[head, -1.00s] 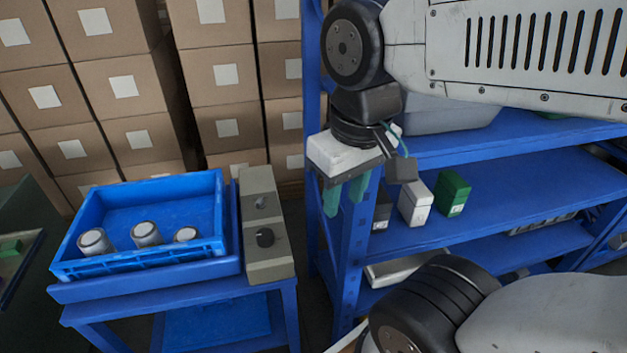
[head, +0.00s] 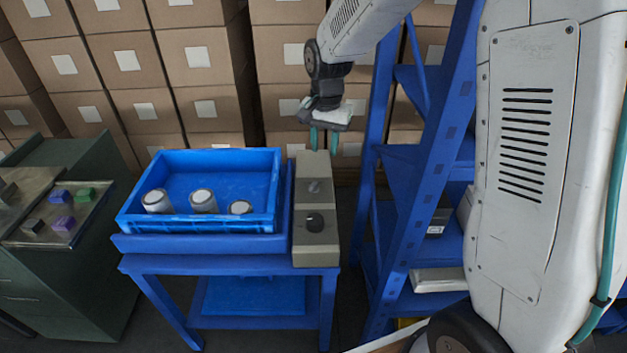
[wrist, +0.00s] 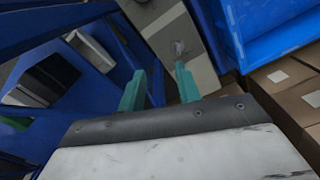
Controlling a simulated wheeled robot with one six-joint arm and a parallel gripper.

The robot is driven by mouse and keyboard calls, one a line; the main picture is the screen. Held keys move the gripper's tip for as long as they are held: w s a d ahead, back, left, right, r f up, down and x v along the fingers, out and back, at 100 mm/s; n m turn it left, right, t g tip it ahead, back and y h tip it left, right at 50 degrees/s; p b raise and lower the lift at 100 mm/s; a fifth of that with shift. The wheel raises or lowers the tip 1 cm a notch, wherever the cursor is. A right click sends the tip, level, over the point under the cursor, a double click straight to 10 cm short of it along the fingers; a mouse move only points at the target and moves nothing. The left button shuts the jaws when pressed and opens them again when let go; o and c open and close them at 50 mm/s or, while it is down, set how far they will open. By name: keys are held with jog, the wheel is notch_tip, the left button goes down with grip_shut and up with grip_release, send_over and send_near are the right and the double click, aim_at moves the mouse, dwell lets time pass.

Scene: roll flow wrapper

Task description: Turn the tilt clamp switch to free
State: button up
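A grey control box (head: 316,247) stands at the right end of the blue cart, beside the blue crate. It carries a small silver switch (head: 314,187) on its far part and a round black knob (head: 315,222) on its near part. I see no readable label, so I cannot tell which is the tilt clamp switch or its setting. My gripper (head: 324,141), with two green fingers, is open and empty above the far end of the box. In the wrist view the silver switch (wrist: 178,48) lies beyond the fingertips, apart from them.
The blue crate (head: 200,228) holds several silver cans. A blue shelf rack (head: 401,235) rises to the right of the cart. Stacked cartons (head: 180,55) stand behind. A green cabinet (head: 75,270) with small coloured blocks on top is at the left.

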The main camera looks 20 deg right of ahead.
jog(key=m, duration=0.2)
send_over(314, 183)
notch_tip(314, 183, down, 8)
jog(key=shift+s+f, duration=0.1)
jog(key=shift+s, duration=0.05)
notch_tip(314, 183, down, 8)
jog(key=shift+r, duration=0.1)
grip_shut()
